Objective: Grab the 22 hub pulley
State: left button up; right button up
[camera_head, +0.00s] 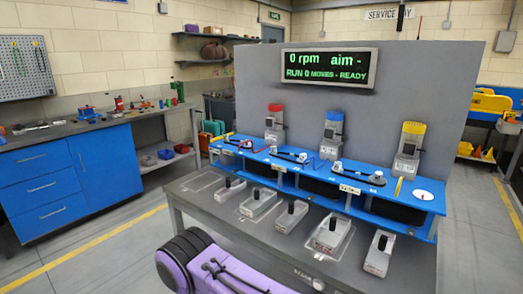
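No part can be picked out with certainty as the 22 hub pulley; the labels are too small to read. Along the front of the grey table (205,216) stands a row of several grey blocks with black upright posts, including a front right block (378,262) and a block left of it (325,240). Behind them a raised blue rack (400,201) carries small grey-white round parts, one of them near its middle (337,168). A flat white disc (424,195) lies at its right end.
Three grey units with red (275,107), blue (335,116) and yellow (413,128) tops stand behind the rack. A display (328,67) reads 0 rpm and READY. A blue cabinet bench (45,180) with tools stands left. Open floor (130,235) lies between bench and table.

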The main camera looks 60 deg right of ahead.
aim_at(273, 149)
jog(key=i, duration=2.25)
jog(key=z, duration=3.15)
